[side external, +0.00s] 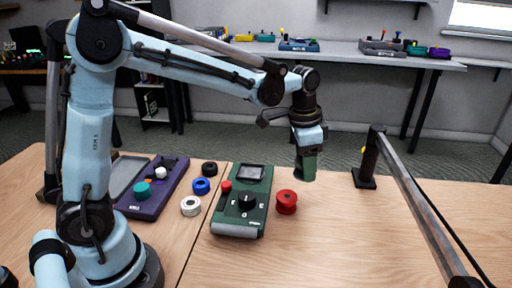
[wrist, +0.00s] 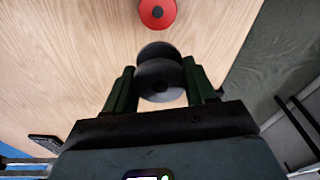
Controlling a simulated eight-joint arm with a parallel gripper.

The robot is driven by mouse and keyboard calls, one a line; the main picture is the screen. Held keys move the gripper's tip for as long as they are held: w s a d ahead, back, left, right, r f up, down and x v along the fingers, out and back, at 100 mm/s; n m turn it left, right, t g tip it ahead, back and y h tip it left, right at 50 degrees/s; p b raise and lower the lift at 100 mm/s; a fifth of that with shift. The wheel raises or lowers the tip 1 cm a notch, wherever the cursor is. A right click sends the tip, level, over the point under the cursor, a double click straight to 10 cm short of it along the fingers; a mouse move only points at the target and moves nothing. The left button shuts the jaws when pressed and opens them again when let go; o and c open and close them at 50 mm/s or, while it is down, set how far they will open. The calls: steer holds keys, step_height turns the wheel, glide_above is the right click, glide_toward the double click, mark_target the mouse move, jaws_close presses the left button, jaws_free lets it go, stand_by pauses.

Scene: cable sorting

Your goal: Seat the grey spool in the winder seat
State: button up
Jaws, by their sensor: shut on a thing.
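The grey spool (wrist: 158,52) is dark grey with two round flanges and shows in the wrist view between the two green fingers of my gripper (wrist: 160,78). The fingers are shut on it. In the side external view my gripper (side external: 306,168) points down, held above the table to the right of the green device, and the fingers hide the spool. The green device (side external: 255,218) has a dark screen, a black round part (side external: 247,202) and a red part (side external: 226,186). I cannot tell for sure which part is the winder seat.
A red spool (side external: 287,202) stands right of the green device, also in the wrist view (wrist: 157,13). White (side external: 191,206), blue (side external: 201,187) and black (side external: 209,169) spools stand left of it, beside a purple device (side external: 168,200). A black post (side external: 368,165) with a rail stands at the right.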

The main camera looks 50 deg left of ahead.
mark_target(253, 174)
steer(key=shift+s+a+f+n+y, duration=0.1)
steer(key=shift+s+a+f+n, duration=0.55)
steer(key=shift+a, duration=2)
steer(key=shift+s+a+f+n+y, duration=0.1)
steer(key=shift+s+a+f+n, duration=0.55)
steer(key=shift+a, duration=1.95)
steer(key=shift+s+a+f+n+y, duration=0.1)
steer(key=shift+s+a+f+n, duration=0.55)
steer(key=shift+a, duration=2)
steer(key=shift+s+f, duration=0.2)
steer(key=shift+f, duration=0.55)
steer(key=shift+s+f, duration=0.15)
steer(key=shift+f, duration=0.55)
steer(key=o, duration=1.1)
steer(key=shift+d, duration=0.15)
steer(key=shift+c, duration=1.4)
